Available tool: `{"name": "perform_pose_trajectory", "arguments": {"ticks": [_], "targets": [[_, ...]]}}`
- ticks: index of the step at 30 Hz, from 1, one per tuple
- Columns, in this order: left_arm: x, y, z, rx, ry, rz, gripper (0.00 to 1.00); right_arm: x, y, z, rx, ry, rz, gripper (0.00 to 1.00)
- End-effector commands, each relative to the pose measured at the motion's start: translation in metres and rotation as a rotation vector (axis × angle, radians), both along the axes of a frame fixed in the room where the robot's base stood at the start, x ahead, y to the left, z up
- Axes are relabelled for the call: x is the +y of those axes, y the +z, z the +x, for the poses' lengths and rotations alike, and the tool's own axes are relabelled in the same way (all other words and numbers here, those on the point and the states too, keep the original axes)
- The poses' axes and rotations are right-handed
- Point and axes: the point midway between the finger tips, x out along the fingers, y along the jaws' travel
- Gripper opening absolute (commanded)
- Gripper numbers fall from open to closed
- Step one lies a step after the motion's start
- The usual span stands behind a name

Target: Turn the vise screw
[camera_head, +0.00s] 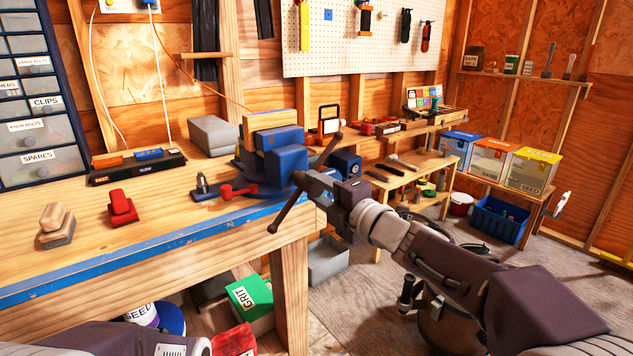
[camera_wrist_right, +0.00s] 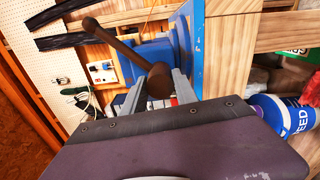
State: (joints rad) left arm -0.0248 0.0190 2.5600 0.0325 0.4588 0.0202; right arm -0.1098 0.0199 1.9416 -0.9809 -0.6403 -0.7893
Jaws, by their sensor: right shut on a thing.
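The blue vise (camera_head: 285,165) is mounted at the front edge of the wooden workbench, with wooden blocks at its jaws. Its dark handle bar (camera_head: 288,213) runs slantwise through the screw's end, from upper right to lower left. My right gripper (camera_head: 308,184) reaches in from the right and is shut on the vise screw. In the right wrist view, the round brown screw head (camera_wrist_right: 159,80) sits between the two grey fingers (camera_wrist_right: 160,92), with the bar extending up and left. The gripper partly hides the screw in the head view. My left gripper is out of view.
On the bench (camera_head: 165,235) are a red clamp-like tool (camera_head: 122,207), a sanding block (camera_head: 56,226) and a red-handled tool (camera_head: 238,191) near the vise. A green GRIT box (camera_head: 250,299) stands below. Open floor (camera_head: 345,320) lies right of the bench leg.

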Motion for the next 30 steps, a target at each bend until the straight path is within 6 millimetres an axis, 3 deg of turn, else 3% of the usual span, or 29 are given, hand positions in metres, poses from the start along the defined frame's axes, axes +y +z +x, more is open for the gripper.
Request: {"name": "perform_pose_trajectory", "arguments": {"ticks": [15,30], "targets": [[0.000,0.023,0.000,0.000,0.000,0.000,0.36,-0.001,-0.004,0.000,0.207,-0.006,0.268,0.00],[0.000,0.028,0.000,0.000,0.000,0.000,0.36,-0.001,-0.006,0.001,0.272,-0.007,0.354,0.00]]}}
